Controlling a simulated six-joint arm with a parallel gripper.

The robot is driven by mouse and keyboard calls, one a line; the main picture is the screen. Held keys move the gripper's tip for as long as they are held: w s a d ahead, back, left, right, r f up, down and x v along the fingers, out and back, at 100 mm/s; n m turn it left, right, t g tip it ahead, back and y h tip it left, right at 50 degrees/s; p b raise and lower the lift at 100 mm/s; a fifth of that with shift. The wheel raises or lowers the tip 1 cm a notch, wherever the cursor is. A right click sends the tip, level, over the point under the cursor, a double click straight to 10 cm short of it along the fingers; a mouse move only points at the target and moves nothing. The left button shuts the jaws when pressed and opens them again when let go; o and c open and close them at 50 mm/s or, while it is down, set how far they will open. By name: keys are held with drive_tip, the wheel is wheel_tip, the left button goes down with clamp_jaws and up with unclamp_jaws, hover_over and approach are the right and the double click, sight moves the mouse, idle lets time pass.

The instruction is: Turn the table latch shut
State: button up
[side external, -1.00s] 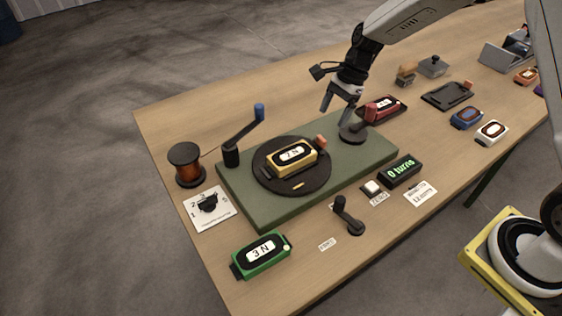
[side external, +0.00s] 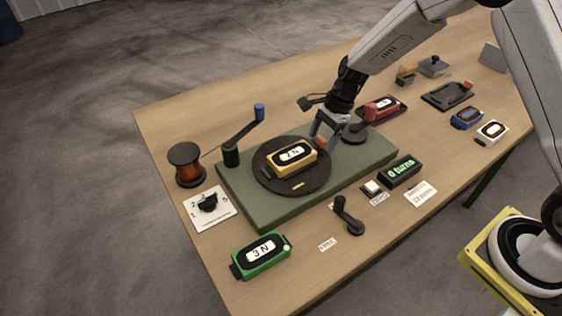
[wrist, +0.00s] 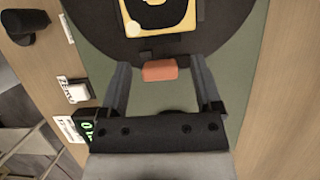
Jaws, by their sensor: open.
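An orange block (side external: 321,142) sits at the right rim of the black round turntable (side external: 262,177), beside the yellow detector labelled 2 N (side external: 291,158). A lever with a red knob (side external: 369,109) stands on a black round base (side external: 355,136) on the green board, behind my gripper. I cannot tell which of the two is the table latch. My gripper (side external: 323,141) is open and low over the board. In the wrist view, the orange block (wrist: 159,70) lies between the open fingertips, with gaps to both.
A blue-knobbed crank (side external: 245,136) stands on the board's left end. A red detector (side external: 384,106) is behind the board. A counter reading 0 turns (side external: 401,170), a small black lever (side external: 348,216) and a green detector labelled 3 N (side external: 261,255) are in front.

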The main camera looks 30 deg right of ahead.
clamp_jaws()
drive_tip(key=shift+n, duration=0.3)
drive_tip(key=n+g, duration=0.1)
drive_tip(key=n, duration=0.3)
drive_tip(key=shift+w+g, duration=0.15)
drive_tip(key=shift+g, duration=0.25)
drive_tip(key=n+g+h, duration=0.1)
drive_tip(key=n, duration=0.3)
drive_tip(key=shift+w+n, duration=0.1)
drive_tip(key=shift+n, duration=0.3)
drive_tip(key=n+h, duration=0.1)
drive_tip(key=n, duration=0.1)
drive_tip(key=n+g, duration=0.1)
drive_tip(key=n, duration=0.1)
drive_tip(key=shift+w+g+h, duration=0.1)
drive_tip(key=shift+g+h, duration=0.2)
drive_tip(key=shift+h, duration=0.1)
drive_tip(key=n, duration=0.2)
drive_tip(key=n+h, duration=0.1)
drive_tip(key=n, duration=0.1)
drive_tip(key=shift+r+n+h, duration=0.1)
drive_tip(key=shift+n+h, duration=0.2)
drive_tip(key=shift+w, duration=0.1)
